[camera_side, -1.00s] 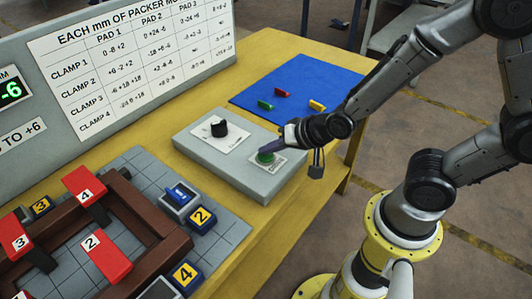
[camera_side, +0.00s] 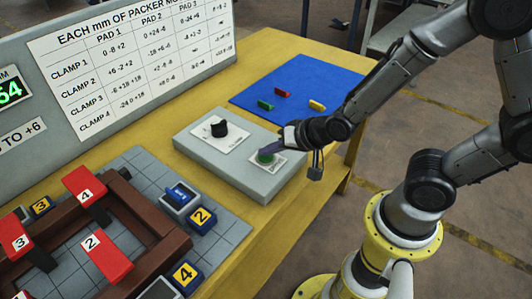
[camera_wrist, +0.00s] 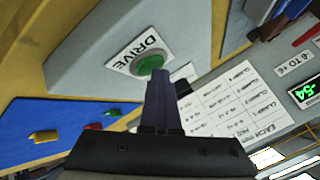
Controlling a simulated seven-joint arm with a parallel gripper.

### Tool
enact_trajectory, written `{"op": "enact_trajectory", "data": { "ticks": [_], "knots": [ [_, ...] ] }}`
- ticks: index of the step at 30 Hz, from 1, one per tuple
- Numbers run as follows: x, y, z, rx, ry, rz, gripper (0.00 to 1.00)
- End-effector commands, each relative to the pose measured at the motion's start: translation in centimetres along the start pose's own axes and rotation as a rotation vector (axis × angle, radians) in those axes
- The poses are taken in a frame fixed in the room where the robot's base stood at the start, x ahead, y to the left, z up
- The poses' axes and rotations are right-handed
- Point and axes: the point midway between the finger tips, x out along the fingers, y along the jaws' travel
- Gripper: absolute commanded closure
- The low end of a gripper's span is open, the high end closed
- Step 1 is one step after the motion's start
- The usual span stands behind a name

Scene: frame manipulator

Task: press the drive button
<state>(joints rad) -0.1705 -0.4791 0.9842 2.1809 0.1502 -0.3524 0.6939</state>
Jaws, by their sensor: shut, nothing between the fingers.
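The green drive button (camera_side: 265,157) sits on a white plate on the grey control box (camera_side: 215,165). In the wrist view the button (camera_wrist: 150,64) lies just beyond my fingertips, under the word DRIVE. My gripper (camera_side: 277,149) is shut and empty, its dark fingers pointing at the button. In the wrist view the gripper (camera_wrist: 158,76) covers the button's near edge. I cannot tell whether the fingertips touch the button or stand slightly off it.
A black knob (camera_side: 219,128) stands on the same box. A blue mat (camera_side: 300,85) holds small coloured blocks behind my gripper. A brown frame with red clamps (camera_side: 105,258) is at the left. A display (camera_wrist: 305,92) reads -54.

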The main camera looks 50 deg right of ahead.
Motion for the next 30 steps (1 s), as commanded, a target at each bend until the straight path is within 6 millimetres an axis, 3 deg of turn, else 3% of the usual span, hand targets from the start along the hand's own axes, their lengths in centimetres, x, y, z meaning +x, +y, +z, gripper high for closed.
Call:
{"op": "enact_trajectory", "data": {
  "ticks": [14, 30],
  "knots": [
    [-0.7, -0.1, -0.1, 0.0, -0.006, 0.007, 1.0],
    [-4.0, -2.7, -2.7, 0.001, -0.002, 0.006, 1.0]
  ]
}}
